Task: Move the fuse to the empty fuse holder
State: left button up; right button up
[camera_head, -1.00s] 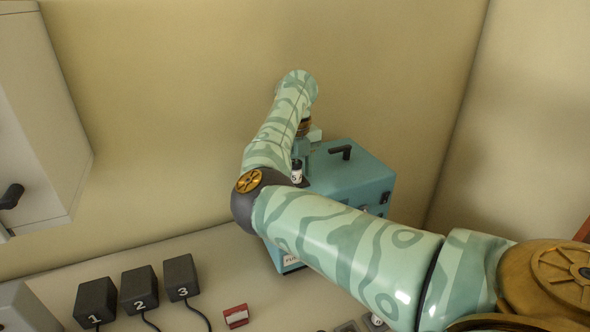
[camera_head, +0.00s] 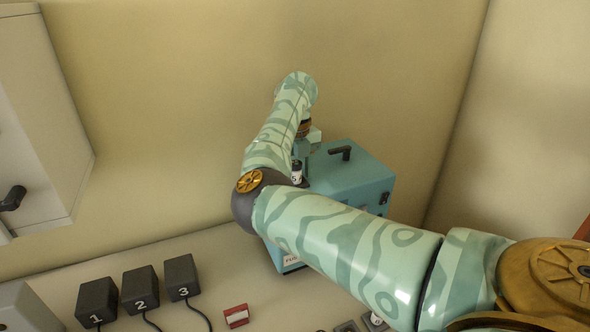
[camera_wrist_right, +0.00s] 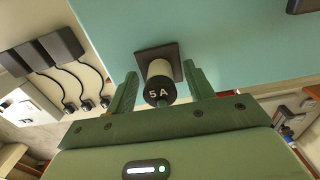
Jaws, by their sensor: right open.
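A fuse (camera_wrist_right: 159,84) with a white body and a dark end marked 5 A stands out from a dark square holder (camera_wrist_right: 171,55) on the teal box (camera_wrist_right: 215,32) in the right wrist view. My right gripper (camera_wrist_right: 163,84) is open, with one green finger on each side of the fuse; gaps show between them. In the head view a small white and black fuse (camera_head: 297,174) shows at the teal box (camera_head: 345,180), beside my right gripper (camera_head: 306,147), which my arm partly hides. No empty fuse holder can be made out. My left gripper is not in view.
Black adapters numbered 1 (camera_head: 97,302), 2 (camera_head: 140,288) and 3 (camera_head: 182,276) stand on the bench with cables. A red and white block (camera_head: 236,316) lies to their right. My right arm covers much of the box's front. A wall rises behind it.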

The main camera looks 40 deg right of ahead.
aim_at(296, 162)
dwell(0.3)
grip_shut()
jog(key=shift+r, duration=0.15)
jog(key=shift+r+p, duration=2.85)
jog(key=shift+r, duration=0.05)
